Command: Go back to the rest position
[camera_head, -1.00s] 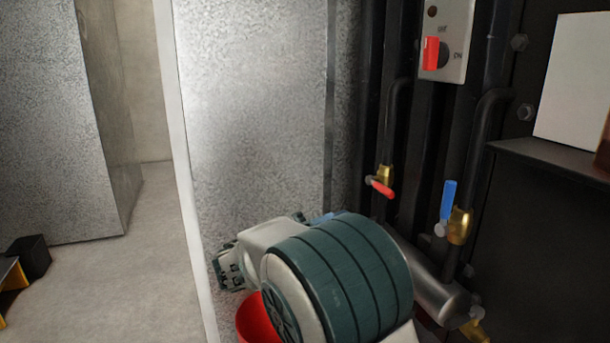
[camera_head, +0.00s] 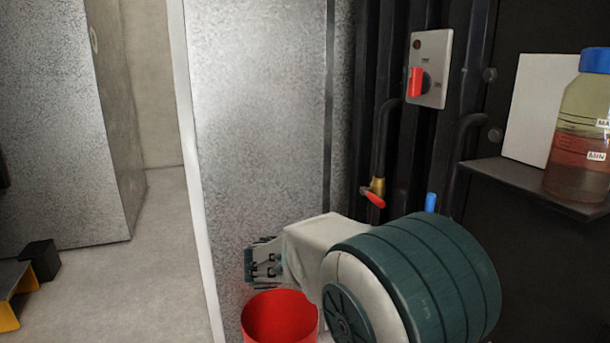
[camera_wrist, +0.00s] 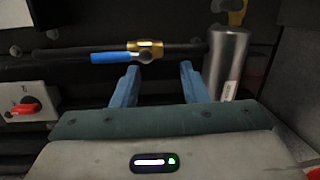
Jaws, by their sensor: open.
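My gripper (camera_wrist: 158,88) shows in the wrist view with its two blue fingers apart and nothing between them. Beyond the fingertips is a brass valve with a blue lever (camera_wrist: 112,57) on a dark pipe. In the head view my arm's wrist fills the lower right and hides the fingers. It also hides most of the blue lever (camera_head: 430,202), of which only the top shows. A brass valve with a red lever (camera_head: 374,197) sits on the pipe to its left.
A red bucket (camera_head: 280,318) stands below my wrist. A switch box with a red knob (camera_head: 427,72) is on the dark wall. A bottle (camera_head: 580,130) and a white panel (camera_head: 540,108) stand on a shelf at right. A metal cylinder (camera_wrist: 226,66) is right of my fingers.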

